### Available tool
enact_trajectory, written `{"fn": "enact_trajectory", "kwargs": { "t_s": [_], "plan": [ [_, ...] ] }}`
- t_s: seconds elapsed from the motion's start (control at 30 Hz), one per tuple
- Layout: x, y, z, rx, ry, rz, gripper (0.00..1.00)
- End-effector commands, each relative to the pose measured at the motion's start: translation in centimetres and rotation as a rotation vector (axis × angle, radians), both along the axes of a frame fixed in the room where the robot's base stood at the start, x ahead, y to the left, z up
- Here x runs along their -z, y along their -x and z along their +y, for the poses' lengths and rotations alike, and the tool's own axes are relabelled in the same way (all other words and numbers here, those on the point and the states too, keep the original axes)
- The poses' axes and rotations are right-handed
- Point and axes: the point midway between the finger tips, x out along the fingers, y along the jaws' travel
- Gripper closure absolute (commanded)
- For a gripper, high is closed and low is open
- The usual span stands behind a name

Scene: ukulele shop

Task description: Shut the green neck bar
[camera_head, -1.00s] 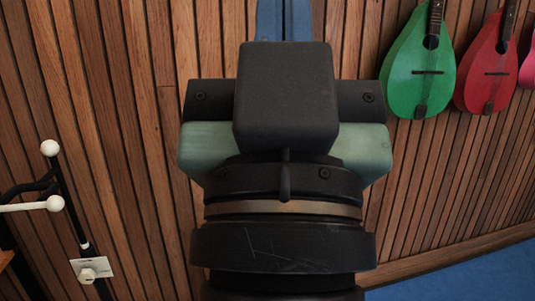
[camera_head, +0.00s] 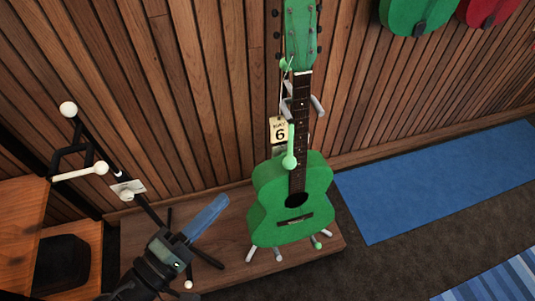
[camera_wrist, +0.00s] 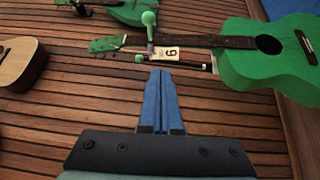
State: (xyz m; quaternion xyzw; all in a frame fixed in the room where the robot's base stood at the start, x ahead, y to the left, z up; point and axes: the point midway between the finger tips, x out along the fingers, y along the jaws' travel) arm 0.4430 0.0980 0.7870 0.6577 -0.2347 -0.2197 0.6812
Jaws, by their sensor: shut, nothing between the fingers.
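A green guitar (camera_head: 275,212) stands upright on a stand against the slatted wall. A green bar with a ball end (camera_head: 290,150) sticks out beside its neck (camera_head: 300,110), just left of it in the head view. In the wrist view this green bar (camera_wrist: 150,32) overlaps the neck; I cannot tell how far it is swung. A second, smaller green ball end (camera_wrist: 139,58) shows nearby. My gripper (camera_head: 220,200) is low and left of the guitar body, its blue fingers together and empty. In the wrist view its fingertips (camera_wrist: 160,72) point toward the bar, apart from it.
A dark stand with white ball-ended arms (camera_head: 80,172) stands at left, by a wooden cabinet (camera_head: 70,230). Green and red instruments hang at upper right. A low wooden platform (camera_head: 225,255) lies beneath; blue mat (camera_head: 430,180) at right.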

Motion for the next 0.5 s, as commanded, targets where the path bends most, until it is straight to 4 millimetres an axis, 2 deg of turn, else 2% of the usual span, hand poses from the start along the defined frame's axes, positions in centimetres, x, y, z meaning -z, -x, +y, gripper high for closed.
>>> {"fn": "enact_trajectory", "kwargs": {
  "t_s": [0.03, 0.1, 0.2, 0.37, 0.5],
  "plan": [
    [-0.3, 1.2, 0.3, 0.000, 0.062, 0.003, 1.00],
    [-0.3, 2.2, 0.6, 0.002, 0.118, -0.006, 1.00],
    [-0.3, 2.8, 0.6, 0.005, 0.155, -0.013, 1.00],
    [-0.5, 1.5, -0.5, 0.008, 0.156, -0.015, 1.00],
    [-0.9, -0.8, -2.2, 0.011, 0.155, -0.017, 1.00]
  ]
}}
